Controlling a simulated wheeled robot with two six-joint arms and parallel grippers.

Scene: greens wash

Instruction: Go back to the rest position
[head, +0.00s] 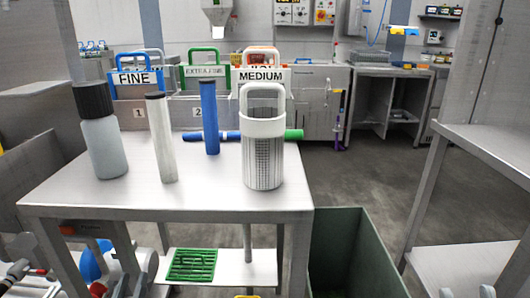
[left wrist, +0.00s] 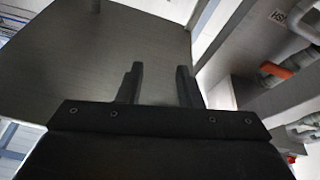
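My left gripper (left wrist: 158,70) shows in the left wrist view with its two dark fingers apart and nothing between them. A plain grey panel fills much of the view beyond the fingers, and neither finger visibly touches it. I cannot make out my left gripper in the head view. My right gripper is not in view.
A steel table (head: 205,206) carries a black-capped bottle (head: 104,148), a grey cylinder (head: 161,138), a blue cylinder (head: 209,118), a lying blue-green rod (head: 294,135) and a white-handled mesh basket (head: 263,158). A green bin (head: 352,255) stands right of it. Floor beyond is clear.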

